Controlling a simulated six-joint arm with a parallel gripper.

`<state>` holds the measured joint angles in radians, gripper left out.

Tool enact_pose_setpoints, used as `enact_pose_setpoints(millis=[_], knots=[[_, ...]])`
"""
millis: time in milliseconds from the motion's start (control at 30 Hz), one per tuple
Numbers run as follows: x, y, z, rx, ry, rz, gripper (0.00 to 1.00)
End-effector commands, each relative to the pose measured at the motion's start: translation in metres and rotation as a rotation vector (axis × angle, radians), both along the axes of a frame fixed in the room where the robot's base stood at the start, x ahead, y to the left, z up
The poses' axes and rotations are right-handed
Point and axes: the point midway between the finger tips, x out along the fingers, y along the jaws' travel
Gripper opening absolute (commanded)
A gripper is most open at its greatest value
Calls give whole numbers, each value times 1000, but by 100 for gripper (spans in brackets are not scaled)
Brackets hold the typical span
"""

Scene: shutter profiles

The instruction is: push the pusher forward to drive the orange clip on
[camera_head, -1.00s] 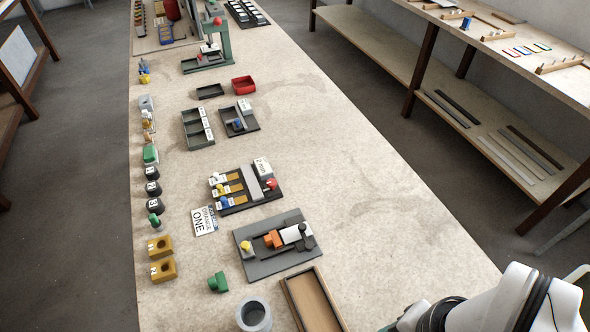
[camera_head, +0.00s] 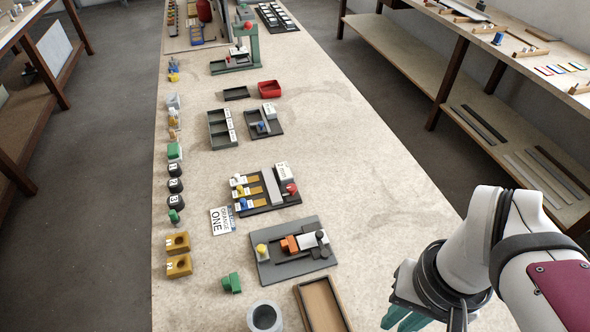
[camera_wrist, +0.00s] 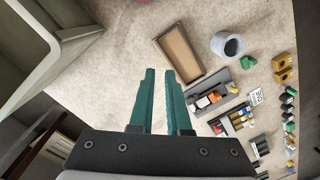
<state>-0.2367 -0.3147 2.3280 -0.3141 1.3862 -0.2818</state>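The orange clip (camera_head: 289,244) sits on a grey fixture plate (camera_head: 277,270) near the front middle of the bench. A white block (camera_head: 313,241) with a dark knob (camera_head: 321,236), which looks like the pusher, stands just to the right of the clip. A yellow knob (camera_head: 261,250) is at the plate's left end. The clip also shows small in the wrist view (camera_wrist: 203,101). My gripper (camera_wrist: 166,76) has two teal fingers, apart with nothing between them. In the head view its fingers (camera_head: 408,318) show low at the right, well away from the fixture.
A wooden tray (camera_head: 345,320), a grey cup (camera_head: 265,317) and a green piece (camera_head: 231,283) are near the fixture. The bench right of the fixture is clear.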

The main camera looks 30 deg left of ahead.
Motion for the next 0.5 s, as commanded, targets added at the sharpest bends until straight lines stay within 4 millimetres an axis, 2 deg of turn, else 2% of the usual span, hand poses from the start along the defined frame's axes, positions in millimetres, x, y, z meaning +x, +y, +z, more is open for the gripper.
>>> enact_pose_setpoints(millis=[33, 67, 100, 133, 167, 200, 300, 400, 500], knots=[[29, 33, 2, -38, 0, 323, 4], [45, 58, 1, -63, -5, 541, 0], [63, 96, -4, -97, -11, 830, 0], [71, 128, -10, -122, -14, 1039, 0], [75, 160, -17, -148, -15, 1241, 0], [75, 202, -29, -181, -16, 1493, 0], [53, 289, -60, -258, -9, 1996, 0], [27, 338, -82, -313, -2, 2296, 0], [15, 355, -93, -336, 3, 2410, 0]])
